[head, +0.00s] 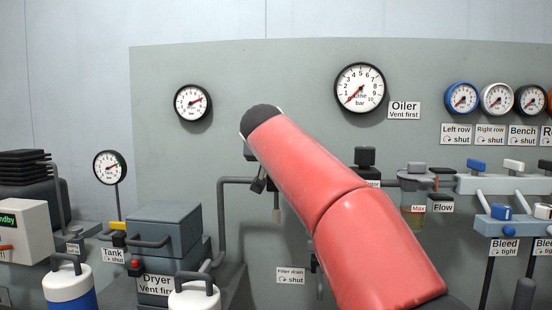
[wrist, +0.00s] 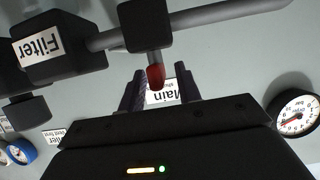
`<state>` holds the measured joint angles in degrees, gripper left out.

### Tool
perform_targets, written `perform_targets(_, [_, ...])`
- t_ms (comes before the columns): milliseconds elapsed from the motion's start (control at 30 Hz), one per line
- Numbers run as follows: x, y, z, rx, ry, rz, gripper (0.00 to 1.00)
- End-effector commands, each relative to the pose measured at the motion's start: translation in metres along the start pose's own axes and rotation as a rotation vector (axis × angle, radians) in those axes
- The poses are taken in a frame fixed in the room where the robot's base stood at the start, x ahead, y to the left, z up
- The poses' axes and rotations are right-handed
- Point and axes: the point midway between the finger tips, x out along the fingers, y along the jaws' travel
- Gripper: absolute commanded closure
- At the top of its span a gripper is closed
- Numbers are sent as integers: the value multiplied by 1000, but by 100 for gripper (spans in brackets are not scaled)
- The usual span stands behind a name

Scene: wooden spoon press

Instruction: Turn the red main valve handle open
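The red main valve handle (wrist: 156,77) shows in the wrist view as a short red tip under a dark valve body (wrist: 147,25) on a grey pipe. A white label reading "Main" (wrist: 162,95) is on the wall behind it, partly covered. My gripper (wrist: 160,88) is open, with one dark finger on each side of the red tip. Gaps show between the tip and both fingers, and I cannot tell how deep the tip lies between them. In the head view my red arm covers the valve.
A block labelled "Filter" (wrist: 58,50) sits on the same pipe, left of the valve in the wrist view. A gauge (wrist: 296,117) is at the right. In the head view, the dryer (head: 165,230) stands left of my arm and the flow fittings (head: 415,185) right.

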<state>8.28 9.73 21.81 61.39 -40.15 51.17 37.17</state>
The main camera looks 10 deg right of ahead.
Motion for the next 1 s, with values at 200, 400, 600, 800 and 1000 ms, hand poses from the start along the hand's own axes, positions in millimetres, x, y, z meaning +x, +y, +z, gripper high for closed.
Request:
perform_targets(200, [0, 0, 0, 0, 0, 0, 89])
perform_targets(400, [0, 0, 0, 0, 0, 0, 100])
perform_targets(600, [0, 0, 0, -5, 0, -15, 100])
perform_targets(800, [0, 2, 0, -33, 0, -84, 100])
perform_targets(1000, [1, 5, 0, -84, 0, -216, 100])
